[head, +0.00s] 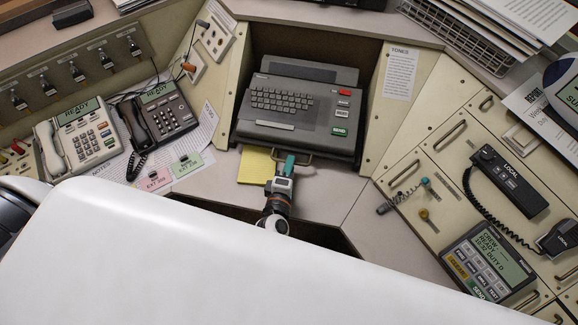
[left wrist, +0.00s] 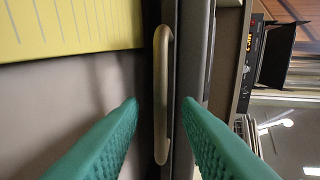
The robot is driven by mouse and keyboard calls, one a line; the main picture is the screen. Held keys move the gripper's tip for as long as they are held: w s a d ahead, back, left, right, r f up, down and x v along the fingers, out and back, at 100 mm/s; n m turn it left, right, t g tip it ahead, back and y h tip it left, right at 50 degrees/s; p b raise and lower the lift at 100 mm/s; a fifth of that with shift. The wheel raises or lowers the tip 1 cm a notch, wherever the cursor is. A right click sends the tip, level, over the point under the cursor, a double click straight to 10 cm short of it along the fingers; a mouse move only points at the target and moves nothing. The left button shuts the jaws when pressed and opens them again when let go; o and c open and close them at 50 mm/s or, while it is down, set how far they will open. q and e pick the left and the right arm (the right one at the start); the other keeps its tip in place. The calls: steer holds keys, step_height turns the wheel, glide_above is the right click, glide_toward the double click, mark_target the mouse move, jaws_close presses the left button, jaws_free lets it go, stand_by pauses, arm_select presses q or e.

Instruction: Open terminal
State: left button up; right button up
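The terminal (head: 297,112) is a dark grey unit with a keyboard, set in a recess in the middle of the console in the head view. A handle (head: 320,158) shows along its lower front edge. My left gripper (head: 289,163), with green fingers, is at the left part of this handle. In the left wrist view the pale bar handle (left wrist: 162,95) stands between the two spread fingertips (left wrist: 160,104), with visible gaps on both sides. The terminal's dark front (left wrist: 195,75) lies just beyond it. My right gripper is not in view.
A yellow notepad (head: 257,166) lies left of my left gripper. Two desk phones (head: 87,135) (head: 160,114) stand at the left. A handset with a coiled cord (head: 508,180) and a small display unit (head: 488,265) are at the right. The grey desktop (head: 325,195) right of the gripper is clear.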

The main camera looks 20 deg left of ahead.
arm_select(q)
steer(key=shift+c, duration=0.4)
jaws_close()
steer(key=v, duration=0.3)
steer(key=f+v, duration=0.1)
steer(key=v, duration=0.3)
steer(key=f+v, duration=0.1)
steer(key=v, duration=0.2)
steer(key=shift+s+d, duration=0.15)
steer(key=shift+s, duration=0.35)
steer(key=shift+o, duration=0.4)
jaws_free()
